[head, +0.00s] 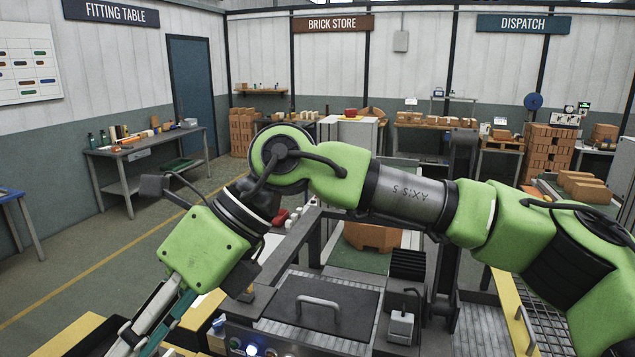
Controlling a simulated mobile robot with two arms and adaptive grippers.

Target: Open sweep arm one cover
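A dark flat cover (345,302) with a grey bar handle (318,303) lies shut on top of a machine in the lower middle. No label on it can be read, so I cannot tell whether it is sweep arm one's. A green arm marked AXIS 5, seemingly my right arm, comes in from the right and crosses above the machine. Its gripper (150,325) points down at the lower left, apart from the cover and left of it. The fingertips are cut off by the bottom edge. My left gripper is out of view.
A control panel (285,346) with lit buttons fronts the machine. A small grey block (401,327) stands right of the cover. Yellow-edged platforms flank the machine. A fitting table (150,143) stands at the left wall; brick stacks (549,150) stand at the back right. The left floor is free.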

